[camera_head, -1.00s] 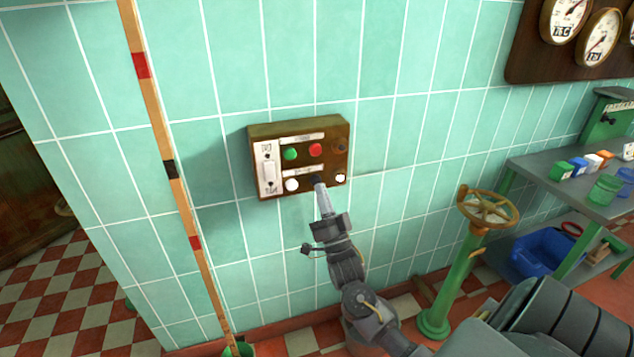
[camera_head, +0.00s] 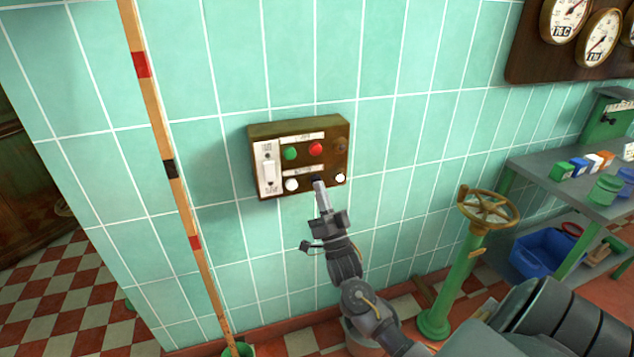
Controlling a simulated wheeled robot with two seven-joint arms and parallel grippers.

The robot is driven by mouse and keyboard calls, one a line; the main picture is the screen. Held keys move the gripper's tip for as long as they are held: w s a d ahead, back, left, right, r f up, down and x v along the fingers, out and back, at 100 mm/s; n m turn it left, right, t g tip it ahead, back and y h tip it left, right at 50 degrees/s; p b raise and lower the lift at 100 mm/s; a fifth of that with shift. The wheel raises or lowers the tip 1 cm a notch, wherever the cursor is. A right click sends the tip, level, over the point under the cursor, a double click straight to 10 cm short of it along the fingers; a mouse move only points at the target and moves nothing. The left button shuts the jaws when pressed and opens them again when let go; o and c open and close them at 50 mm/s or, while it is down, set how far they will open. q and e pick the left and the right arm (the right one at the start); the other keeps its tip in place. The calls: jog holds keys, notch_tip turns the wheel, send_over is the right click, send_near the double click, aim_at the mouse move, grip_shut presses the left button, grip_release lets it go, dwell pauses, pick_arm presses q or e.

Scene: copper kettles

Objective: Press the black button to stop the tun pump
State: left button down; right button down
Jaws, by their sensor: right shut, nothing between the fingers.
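A brown control box (camera_head: 330,132) is fixed on the tiled wall. It has a green button (camera_head: 290,154) and a red button (camera_head: 316,148) in the upper row, and white ones (camera_head: 292,185) at either side of the lower row. The black button (camera_head: 316,179) sits between the white ones, mostly hidden behind my fingertips. My right gripper (camera_head: 319,186) is shut and empty, its tips at the black button; I cannot tell whether they touch it. A white switch plate (camera_head: 268,170) is on the box's left. My left gripper is not in view.
A striped wooden pole (camera_head: 170,170) stands left of the box. A green pedestal with a brass handwheel (camera_head: 487,207) is to the right. A grey bench (camera_head: 545,165) with small coloured boxes and a blue bin (camera_head: 540,255) stands farther right.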

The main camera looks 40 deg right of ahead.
jog(key=shift+w+d, duration=0.15)
jog(key=shift+w, duration=0.25)
jog(key=shift+s+y, duration=0.15)
jog(key=shift+y, duration=0.15)
dwell(0.4)
jog(key=shift+s+a+p, duration=0.3)
jog(key=shift+s, duration=0.4)
jog(key=s, duration=0.1)
jog(key=s+a+p, duration=0.1)
jog(key=s, duration=0.1)
jog(key=s+p, duration=0.1)
jog(key=shift+s+a, duration=0.3)
jog(key=shift+s, duration=0.05)
dwell(0.7)
